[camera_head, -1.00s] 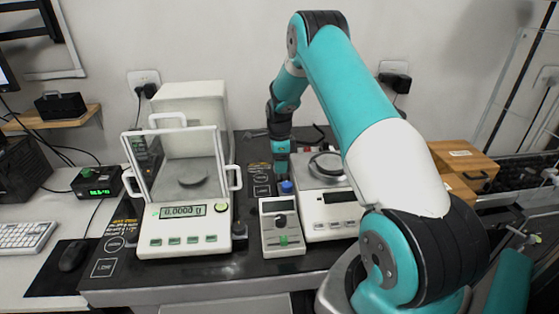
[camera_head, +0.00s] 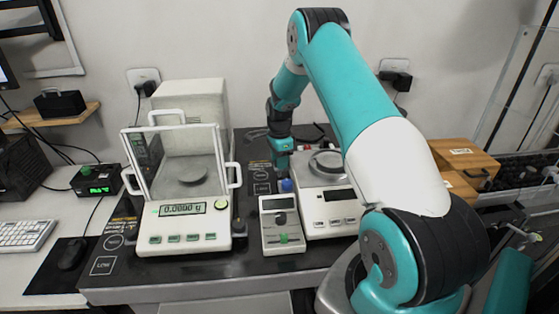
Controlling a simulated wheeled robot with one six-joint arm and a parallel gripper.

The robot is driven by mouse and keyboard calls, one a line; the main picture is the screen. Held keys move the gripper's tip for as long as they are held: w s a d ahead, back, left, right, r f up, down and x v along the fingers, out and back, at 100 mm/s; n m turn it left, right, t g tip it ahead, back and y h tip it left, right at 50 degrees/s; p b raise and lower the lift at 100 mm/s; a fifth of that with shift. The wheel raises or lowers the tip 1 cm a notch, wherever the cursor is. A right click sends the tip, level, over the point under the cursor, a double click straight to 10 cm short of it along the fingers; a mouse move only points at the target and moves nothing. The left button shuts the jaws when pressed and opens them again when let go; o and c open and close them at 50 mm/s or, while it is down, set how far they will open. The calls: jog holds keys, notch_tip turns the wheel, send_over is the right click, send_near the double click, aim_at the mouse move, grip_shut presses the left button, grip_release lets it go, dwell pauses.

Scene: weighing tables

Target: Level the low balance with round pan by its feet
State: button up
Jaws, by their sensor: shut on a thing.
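The low balance with round pan (camera_head: 333,227) is a white box right of the table's middle, partly behind my arm. Its round pan (camera_head: 326,163) is on top, and its front display is dark with no legible reading. My gripper (camera_head: 282,178) points down at the balance's left rear side. No bubble level on this balance can be made out.
A tall balance with a glass shield (camera_head: 183,241) stands left and reads 0.0000 g. A small grey device (camera_head: 282,236) with a green part stands between the balances. Wooden boxes (camera_head: 462,158) are at right. Bare black tabletop (camera_head: 135,268) shows at front left.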

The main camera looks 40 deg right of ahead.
jog(key=o, duration=0.9)
notch_tip(320, 180, up, 18)
jog(key=shift+f+b, duration=0.25)
jog(key=shift+b, duration=0.75)
